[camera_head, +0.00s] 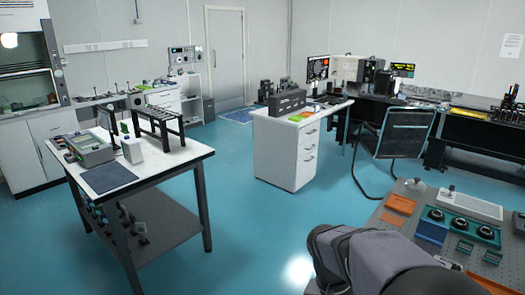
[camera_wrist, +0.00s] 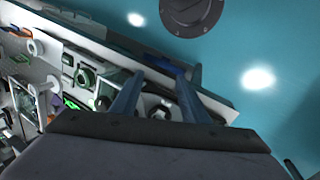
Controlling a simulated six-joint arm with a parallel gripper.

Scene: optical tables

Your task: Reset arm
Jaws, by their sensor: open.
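My gripper (camera_wrist: 163,78) shows in the wrist view with its two fingers spread apart and nothing visible between them. Beyond the fingers is the edge of a light table with small parts on it; I cannot tell the distance between them. In the head view my grey arm crosses the bottom right, in front of the perforated optical table (camera_head: 397,236). The gripper itself does not show in the head view.
The optical table holds an orange tray (camera_head: 400,204), a blue tray (camera_head: 431,232) and a teal unit (camera_head: 460,224) with black round parts. A black chair (camera_head: 405,134) stands behind it. A workbench (camera_head: 160,172) stands at left. Blue floor (camera_head: 255,215) between is clear.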

